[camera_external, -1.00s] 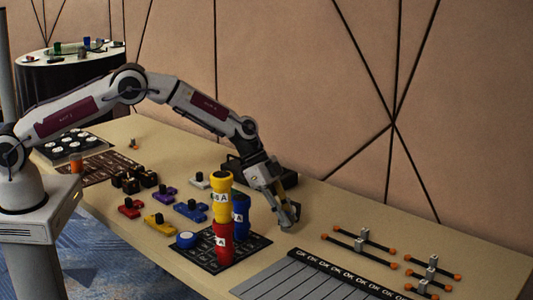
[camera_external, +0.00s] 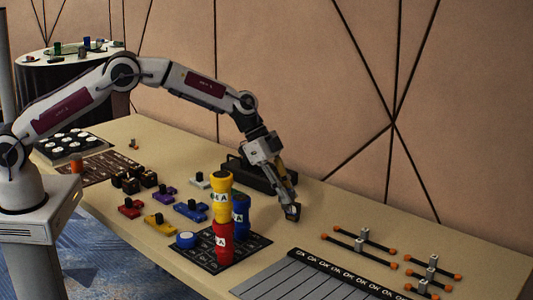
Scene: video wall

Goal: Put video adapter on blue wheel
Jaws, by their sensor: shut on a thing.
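My gripper (camera_external: 292,212) is shut on a small dark grey thing, probably the video adapter, at the back right of the black grid mat; its shape is mostly hidden by the fingers. A round blue disc with a pale rim (camera_external: 187,240), which may be the blue wheel, lies at the mat's left edge. A blue spool marked A (camera_external: 240,213) stands on the mat, partly hidden behind a yellow spool (camera_external: 222,195) on a red spool (camera_external: 223,243). My gripper is right of and behind these spools, apart from them.
The black grid mat (camera_external: 206,262) lies under the spools. A black case (camera_external: 262,177) stands behind my gripper. Blue (camera_external: 191,210), yellow (camera_external: 160,224), red (camera_external: 130,209) and purple (camera_external: 165,194) blocks are at left. A grey striped panel (camera_external: 290,283) and orange-ended rods (camera_external: 358,245) are at right.

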